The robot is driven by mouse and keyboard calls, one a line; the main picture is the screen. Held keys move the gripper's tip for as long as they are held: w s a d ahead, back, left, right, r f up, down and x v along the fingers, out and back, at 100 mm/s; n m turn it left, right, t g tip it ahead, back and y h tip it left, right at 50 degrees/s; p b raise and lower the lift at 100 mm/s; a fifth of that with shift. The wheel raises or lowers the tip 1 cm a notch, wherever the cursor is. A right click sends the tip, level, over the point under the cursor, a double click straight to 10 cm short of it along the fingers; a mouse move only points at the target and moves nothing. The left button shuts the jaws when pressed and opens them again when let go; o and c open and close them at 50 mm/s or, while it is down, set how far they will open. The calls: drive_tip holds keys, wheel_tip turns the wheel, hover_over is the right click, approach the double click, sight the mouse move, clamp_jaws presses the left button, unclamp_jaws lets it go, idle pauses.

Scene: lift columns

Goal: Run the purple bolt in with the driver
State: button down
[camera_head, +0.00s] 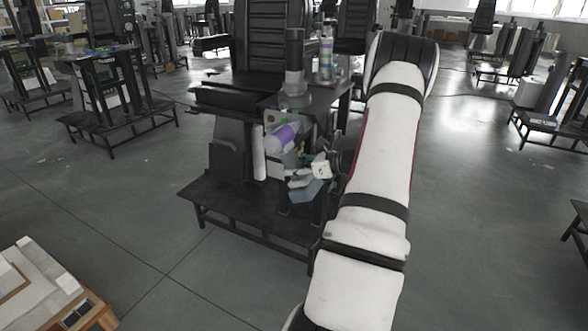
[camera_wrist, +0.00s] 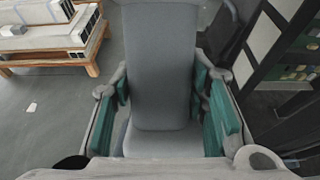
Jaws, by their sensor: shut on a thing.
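In the head view, a small purple rounded part (camera_head: 285,134), the only purple thing I see, shows at the front of the dark lift column; I cannot make out its details or tell if it is the bolt. My gripper (camera_wrist: 161,95) shows in the wrist view with green-padded fingers on both sides of a grey body, likely the driver (camera_wrist: 160,60). The fingers are shut on it. In the head view, a blue-grey piece (camera_head: 309,190) shows low beside my wrist, below and right of the purple part. The driver's tip and any contact with the bolt are hidden.
The lift column (camera_head: 270,45) stands on a dark low base frame (camera_head: 240,215). Bottle-like things (camera_head: 326,58) stand on its upper shelf. A wooden pallet with pale blocks (camera_head: 45,290) is at lower left. More columns stand behind.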

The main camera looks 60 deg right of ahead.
drive_tip(key=shift+w+d+r+p, duration=0.15)
drive_tip(key=shift+d+p, duration=0.15)
drive_tip(key=shift+d, duration=0.55)
idle(2.4)
drive_tip(key=shift+s+a, duration=0.15)
drive_tip(key=shift+a, duration=1.1)
drive_tip(key=shift+s+a, duration=0.1)
drive_tip(key=shift+a, duration=1.15)
drive_tip(key=shift+a, duration=0.15)
drive_tip(key=shift+s+a, duration=0.15)
drive_tip(key=shift+a, duration=1.75)
